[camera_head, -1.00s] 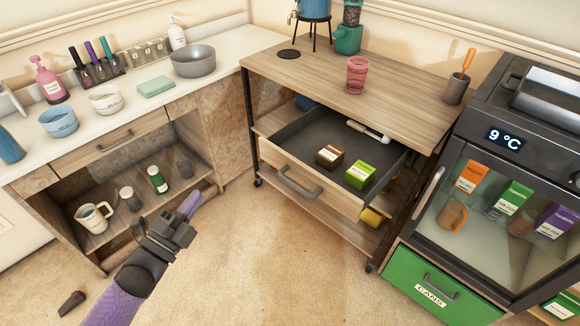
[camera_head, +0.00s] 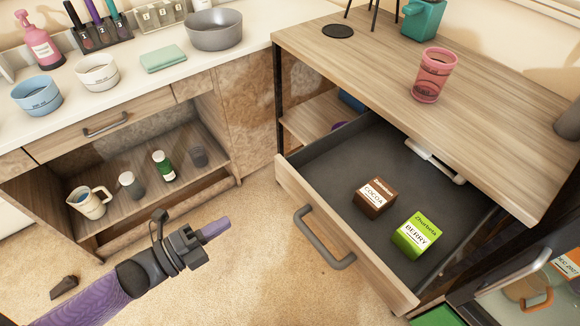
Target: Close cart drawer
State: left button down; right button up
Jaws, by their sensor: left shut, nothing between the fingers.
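The cart drawer (camera_head: 345,254) is pulled out from under the wooden cart top (camera_head: 420,95). Its front has a grey bar handle (camera_head: 322,240). Inside the drawer lie a brown cocoa box (camera_head: 374,197), a green berry box (camera_head: 416,233) and a white object with a dark end (camera_head: 437,160) toward the back. My right gripper is out of view.
A pink cup (camera_head: 433,76) stands on the cart top. The left counter holds bowls and bottles, with an open shelf (camera_head: 190,190) below holding a jug (camera_head: 90,203) and jars. A glass-door fridge (camera_head: 535,290) is at lower right. Floor (camera_head: 255,285) shows between gripper and drawer.

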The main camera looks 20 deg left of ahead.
aim_at(290, 185)
pick_arm(q)
jog(key=b+x, duration=0.4)
jog(key=x, duration=0.9)
jog(key=shift+w+d, duration=0.1)
jog(key=shift+d, duration=0.15)
jog(key=shift+r, duration=0.1)
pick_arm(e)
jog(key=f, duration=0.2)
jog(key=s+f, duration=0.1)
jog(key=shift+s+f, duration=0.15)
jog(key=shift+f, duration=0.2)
